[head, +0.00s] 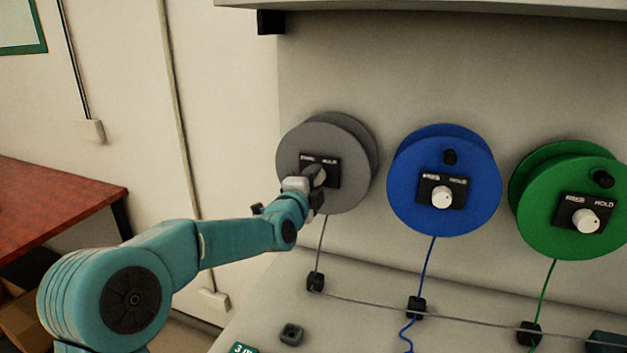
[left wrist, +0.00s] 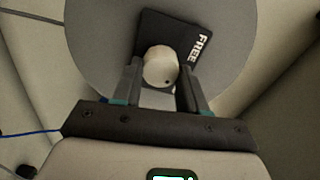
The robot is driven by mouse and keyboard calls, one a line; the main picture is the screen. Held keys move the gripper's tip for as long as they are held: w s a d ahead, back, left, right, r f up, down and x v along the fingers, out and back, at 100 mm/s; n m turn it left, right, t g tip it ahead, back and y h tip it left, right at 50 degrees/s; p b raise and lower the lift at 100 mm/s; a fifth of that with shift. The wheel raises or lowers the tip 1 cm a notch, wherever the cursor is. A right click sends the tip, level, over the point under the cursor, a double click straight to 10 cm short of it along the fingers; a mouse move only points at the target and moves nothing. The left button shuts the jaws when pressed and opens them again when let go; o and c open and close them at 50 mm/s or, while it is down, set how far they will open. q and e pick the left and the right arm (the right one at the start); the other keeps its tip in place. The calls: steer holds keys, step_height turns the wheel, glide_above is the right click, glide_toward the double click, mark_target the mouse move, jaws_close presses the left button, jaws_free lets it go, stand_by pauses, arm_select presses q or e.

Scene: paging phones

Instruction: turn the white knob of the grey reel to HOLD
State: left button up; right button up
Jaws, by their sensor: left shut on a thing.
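The grey reel (head: 312,133) hangs on the pale wall panel, leftmost of three reels. Its dark label plate is partly hidden by my gripper in the head view. In the left wrist view the plate (left wrist: 185,30) is tilted and reads FREE at its right; the HOLD word is not visible there. The white knob (left wrist: 160,66) sits between my left gripper's fingers (left wrist: 160,84), and a small dark mark shows on its lower right. My left gripper (head: 314,178) is shut on the knob in the head view. My right gripper is not in view.
A blue reel (head: 415,205) and a green reel (head: 535,225) with their own white knobs hang to the right. Cords run down from the reels to black guides (head: 316,282) on the pale counter. A red-topped table (head: 60,205) stands at the left.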

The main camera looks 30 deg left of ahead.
arm_select(q)
steer(key=shift+m, duration=0.9)
steer(key=o, duration=1.1)
steer(key=shift+c, duration=0.2)
steer(key=b+v, duration=0.3)
steer(key=v, duration=1.3)
steer(key=shift+s, duration=0.2)
steer(key=shift+f, duration=0.1)
